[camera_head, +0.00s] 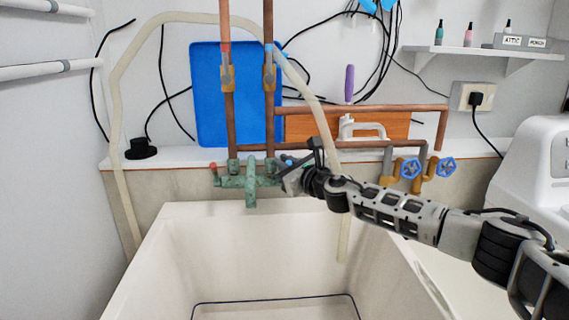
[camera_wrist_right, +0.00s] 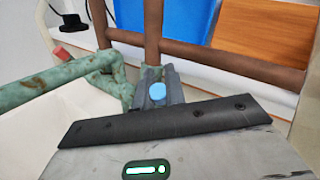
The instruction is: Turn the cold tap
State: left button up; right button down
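The green, weathered tap fitting (camera_head: 250,182) is mounted at the back edge of the white sink. Its hot end has a red tip (camera_head: 212,167), which also shows at the left in the right wrist view (camera_wrist_right: 62,53). The cold tap handle has a blue tip (camera_wrist_right: 157,88); the rest of it is mostly hidden by my right gripper. My right gripper (camera_head: 287,181) reaches in from the right at the fitting's right end. In the wrist view its grey fingers are close together, with the blue tip between them. My left gripper is not in view.
Two copper pipes (camera_head: 228,120) rise behind the fitting. A pale hose (camera_head: 325,130) hangs close beside my right gripper. Two blue valve wheels (camera_head: 411,168) sit to the right, behind my arm. The deep white sink (camera_head: 190,245) lies open below.

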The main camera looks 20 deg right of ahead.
pick_arm(q)
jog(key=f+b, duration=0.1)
jog(key=b, duration=0.2)
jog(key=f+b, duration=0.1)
jog(key=b, duration=0.2)
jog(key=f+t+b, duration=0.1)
jog(key=b, duration=0.2)
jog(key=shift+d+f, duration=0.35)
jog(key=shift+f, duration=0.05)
pick_arm(e)
jog(key=shift+s+a+f+n+t+y, duration=0.1)
jog(key=shift+s+f+n+t+y, duration=0.1)
jog(key=shift+s+n+t, duration=0.3)
jog(key=shift+s+a+f+n+t+y, duration=0.1)
jog(key=shift+f+n+t+y, duration=0.15)
jog(key=shift+t, duration=0.45)
jog(key=shift+r, duration=0.15)
jog(key=c, duration=1.7)
grip_release()
jog(key=shift+c, duration=0.2)
